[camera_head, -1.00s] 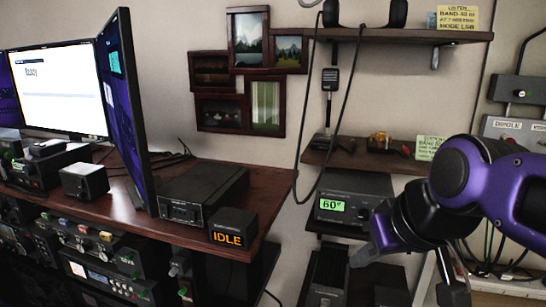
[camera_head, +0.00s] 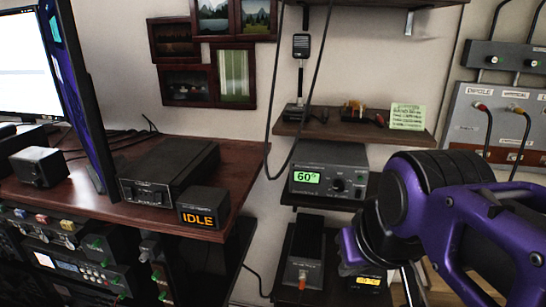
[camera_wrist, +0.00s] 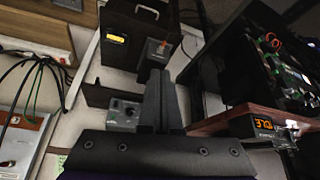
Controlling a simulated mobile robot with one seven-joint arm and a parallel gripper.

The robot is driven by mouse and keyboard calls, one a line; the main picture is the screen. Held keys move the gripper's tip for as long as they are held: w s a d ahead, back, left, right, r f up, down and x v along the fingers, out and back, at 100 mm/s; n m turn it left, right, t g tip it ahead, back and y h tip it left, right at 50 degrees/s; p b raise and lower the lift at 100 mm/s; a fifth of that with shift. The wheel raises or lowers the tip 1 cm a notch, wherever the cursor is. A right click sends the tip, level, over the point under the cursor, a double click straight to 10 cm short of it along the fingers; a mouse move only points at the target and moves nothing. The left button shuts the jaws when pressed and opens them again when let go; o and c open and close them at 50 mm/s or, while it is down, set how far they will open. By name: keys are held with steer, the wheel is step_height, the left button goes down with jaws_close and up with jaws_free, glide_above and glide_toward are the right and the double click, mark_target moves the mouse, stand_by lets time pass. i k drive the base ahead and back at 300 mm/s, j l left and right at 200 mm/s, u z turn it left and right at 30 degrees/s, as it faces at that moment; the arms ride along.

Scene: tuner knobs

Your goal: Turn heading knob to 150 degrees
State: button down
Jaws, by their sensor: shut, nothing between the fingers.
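The heading unit (camera_head: 322,160) is a grey box on a shelf right of the desk in the head view. Its green display (camera_head: 306,177) reads 60°. A round dark heading knob (camera_head: 338,185) sits right of the display. In the wrist view, a grey panel with a round knob (camera_wrist: 118,109) shows left of my fingers; it looks like this unit, partly hidden. My gripper (camera_wrist: 158,78) is shut and empty, its fingers together, apart from the knob. In the head view my purple and black arm is at the lower right; my fingertips are not clear there.
Shelves hold a small device and a green note (camera_head: 407,116) above, and a black box (camera_head: 306,250) and a yellow-display unit (camera_head: 366,282) below. The desk with the IDLE box (camera_head: 204,208) is left. A cabled antenna panel (camera_head: 500,115) is on the right wall.

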mark_target(339, 186)
steer(key=k+l, duration=0.1)
steer(key=l, duration=0.3)
steer(key=k+l, duration=0.1)
steer(key=l, duration=0.25)
steer(key=k+l+u, duration=0.1)
steer(key=l, duration=0.3)
steer(key=k+l, duration=0.1)
steer(key=l, duration=0.25)
steer(key=k+l+u, duration=0.2)
steer(key=l, duration=0.2)
steer(key=l+u, duration=0.2)
steer(key=l, duration=0.2)
steer(key=i+j+z, duration=0.2)
steer(key=j, duration=0.15)
steer(key=j+z, duration=0.15)
steer(key=j, duration=0.15)
steer(key=k, duration=0.05)
